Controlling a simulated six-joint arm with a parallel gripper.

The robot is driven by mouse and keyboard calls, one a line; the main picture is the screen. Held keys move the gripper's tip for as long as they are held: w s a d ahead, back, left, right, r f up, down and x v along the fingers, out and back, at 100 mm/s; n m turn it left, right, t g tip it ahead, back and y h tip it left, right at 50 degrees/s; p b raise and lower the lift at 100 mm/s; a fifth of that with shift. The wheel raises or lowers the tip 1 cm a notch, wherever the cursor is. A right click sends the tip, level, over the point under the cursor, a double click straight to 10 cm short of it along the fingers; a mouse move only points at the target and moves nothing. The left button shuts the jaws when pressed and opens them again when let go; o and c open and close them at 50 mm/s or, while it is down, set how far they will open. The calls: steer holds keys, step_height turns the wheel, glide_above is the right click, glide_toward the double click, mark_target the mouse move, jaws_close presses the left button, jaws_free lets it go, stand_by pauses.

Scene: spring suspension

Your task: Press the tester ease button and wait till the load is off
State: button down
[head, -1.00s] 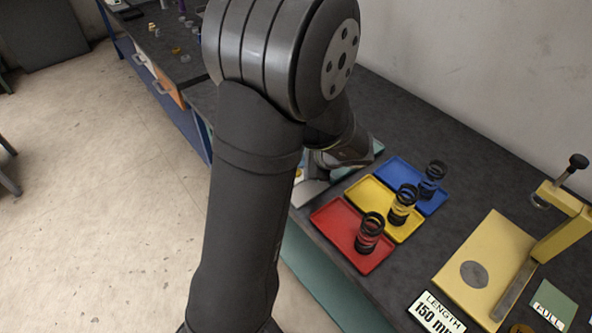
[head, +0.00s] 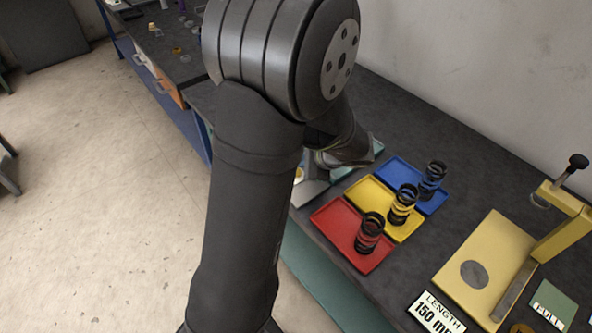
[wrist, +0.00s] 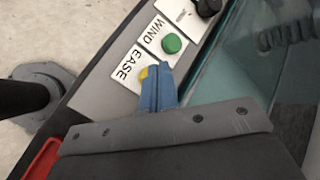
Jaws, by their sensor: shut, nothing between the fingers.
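The ease button (wrist: 143,74) is a yellow dome beside the EASE label (wrist: 125,70) in the wrist view. My gripper (wrist: 158,68) has blue fingers closed together with nothing between them. Its fingertips overlap the right side of the yellow button and hide part of it; I cannot tell whether they press on it. A green button (wrist: 171,44) with the WIND label (wrist: 151,33) sits just beyond the fingertips. The tester's load state cannot be read from these views.
Red (head: 340,243), yellow (head: 368,196) and blue (head: 397,171) trays each hold a dark spring. A yellow fixture (head: 480,250) with a black-knobbed screw stands at right, beside a "LENGTH 150" sign (head: 435,313). A dark cylinder (wrist: 207,7) sits past the green button.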

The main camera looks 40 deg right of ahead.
steer(key=shift+f, duration=0.15)
stand_by(0.7)
steer(key=shift+f, duration=0.25)
steer(key=shift+f, duration=0.5)
stand_by(0.6)
stand_by(0.4)
steer(key=shift+r, duration=3.4)
steer(key=shift+f, duration=0.1)
steer(key=shift+r, duration=2)
